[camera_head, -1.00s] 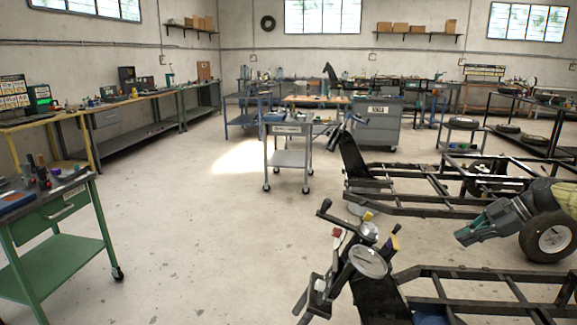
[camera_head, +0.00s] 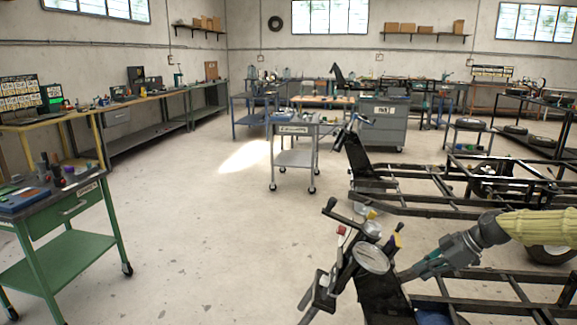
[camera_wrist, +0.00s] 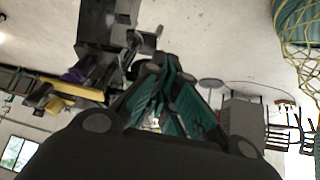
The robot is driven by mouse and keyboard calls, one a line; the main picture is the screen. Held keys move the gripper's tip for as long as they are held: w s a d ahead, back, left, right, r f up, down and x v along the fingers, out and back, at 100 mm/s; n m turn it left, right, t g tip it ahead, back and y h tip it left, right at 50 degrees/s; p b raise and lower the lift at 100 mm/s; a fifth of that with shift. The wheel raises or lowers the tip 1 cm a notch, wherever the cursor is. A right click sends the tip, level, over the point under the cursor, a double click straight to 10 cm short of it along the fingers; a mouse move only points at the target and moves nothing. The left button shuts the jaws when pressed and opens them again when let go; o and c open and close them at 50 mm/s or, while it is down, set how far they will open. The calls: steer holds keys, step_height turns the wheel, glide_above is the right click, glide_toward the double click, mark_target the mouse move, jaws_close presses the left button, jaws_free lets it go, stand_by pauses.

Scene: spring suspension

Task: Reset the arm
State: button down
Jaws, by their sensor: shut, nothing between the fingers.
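My arm comes in from the right edge in the head view, in a yellowish ribbed sleeve. My gripper (camera_head: 415,270) is at its grey-teal end, pointing left and down, just right of the upright steering column of the near kart frame. In the wrist view my gripper (camera_wrist: 170,85) shows its teal fingers drawn together, with nothing held. The wrist picture is turned over, with the windows at the bottom. The near black kart frame (camera_head: 480,292) lies below my gripper. Whether they touch cannot be told.
The kart's upright column with handles and a round disc (camera_head: 371,258) stands close to my gripper's left. A second kart frame (camera_head: 430,205) lies behind. A green cart (camera_head: 75,250) stands at left, a grey cart (camera_head: 293,158) farther back. The floor between is open.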

steer(key=s+a+f+m+g+h+p, duration=0.1)
steer(key=s+a+f+m, duration=0.3)
steer(key=s+a+f, duration=0.65)
steer(key=s+a+f+m+g+h+p, duration=0.15)
steer(key=s+a+f+m, duration=0.4)
steer(key=f, duration=0.75)
steer(key=s+f+m+h+p, duration=0.1)
steer(key=s+f+m+h, duration=0.1)
steer(key=s, duration=1.2)
steer(key=s+f+m+h+p, duration=0.1)
steer(key=s+f+m+h, duration=0.1)
steer(key=s, duration=1.3)
steer(key=shift+s+f+m+g+h+p, duration=0.35)
steer(key=shift+f+h, duration=0.1)
steer(key=shift+f, duration=0.5)
